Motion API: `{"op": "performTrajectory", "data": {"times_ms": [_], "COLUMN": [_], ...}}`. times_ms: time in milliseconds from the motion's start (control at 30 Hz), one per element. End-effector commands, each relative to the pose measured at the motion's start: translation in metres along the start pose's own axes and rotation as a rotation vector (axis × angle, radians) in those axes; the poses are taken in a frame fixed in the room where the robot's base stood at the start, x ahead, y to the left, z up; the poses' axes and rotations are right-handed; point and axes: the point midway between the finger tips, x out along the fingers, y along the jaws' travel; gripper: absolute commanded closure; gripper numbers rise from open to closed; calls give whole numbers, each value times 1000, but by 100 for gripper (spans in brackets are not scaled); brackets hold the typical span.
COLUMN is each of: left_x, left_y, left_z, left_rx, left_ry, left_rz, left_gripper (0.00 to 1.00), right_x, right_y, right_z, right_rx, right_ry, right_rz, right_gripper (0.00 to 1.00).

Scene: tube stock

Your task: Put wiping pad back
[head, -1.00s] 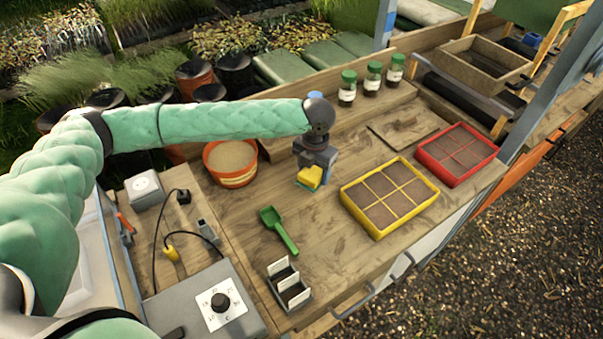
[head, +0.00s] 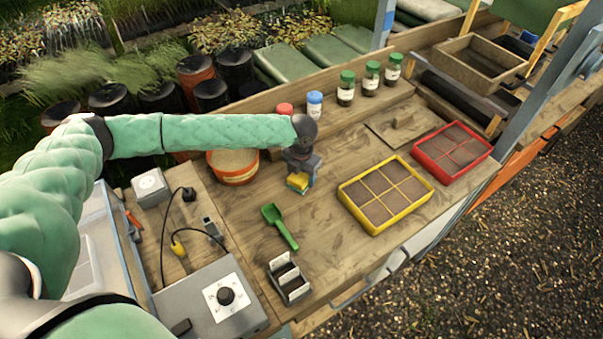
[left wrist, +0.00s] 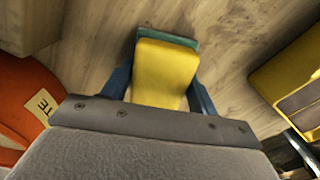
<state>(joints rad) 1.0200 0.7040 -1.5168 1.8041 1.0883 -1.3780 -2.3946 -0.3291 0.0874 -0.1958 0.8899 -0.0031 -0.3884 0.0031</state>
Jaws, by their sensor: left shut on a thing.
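The wiping pad (head: 298,183) is a small yellow block with a teal layer. My left gripper (head: 301,177) is shut on it, pointing down at the wooden bench, right of the orange tub. In the left wrist view the pad (left wrist: 165,72) sits between the blue fingers (left wrist: 160,92), its teal edge at the far end. I cannot tell whether the pad touches the bench. My right gripper is not in view.
The orange tub (head: 233,175) stands close on the left, a yellow divided tray (head: 347,205) on the right. A green scoop (head: 280,226) and a slotted holder (head: 289,280) lie in front. Red-capped (head: 284,110) and blue-capped (head: 315,104) jars stand behind. Bench between scoop and tray is clear.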

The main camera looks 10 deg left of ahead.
Motion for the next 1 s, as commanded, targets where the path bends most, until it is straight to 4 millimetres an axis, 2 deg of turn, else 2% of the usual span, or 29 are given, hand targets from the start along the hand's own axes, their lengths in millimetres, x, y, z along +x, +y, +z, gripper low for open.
{"op": "performTrajectory", "data": {"times_ms": [300,333,400,433,733,900,933,1000], "left_x": [4,3,3,3,1,-11,-15,-27], "left_y": [0,0,0,0,0,0,0,0], "left_z": [0,0,0,0,0,1,1,0], "left_rx": [0,0,0,0,0,0,0,0], "left_ry": [0,-1,0,0,-1,-3,-3,-3], "left_rz": [0,0,0,0,0,0,0,0], "left_gripper": [62,35,21,19,19,19,19,19], "right_x": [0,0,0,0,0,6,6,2], "right_y": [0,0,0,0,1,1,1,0], "right_z": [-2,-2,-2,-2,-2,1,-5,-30], "right_rx": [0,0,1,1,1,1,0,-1], "right_ry": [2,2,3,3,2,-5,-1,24], "right_rz": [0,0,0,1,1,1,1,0], "right_gripper": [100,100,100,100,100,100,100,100]}}
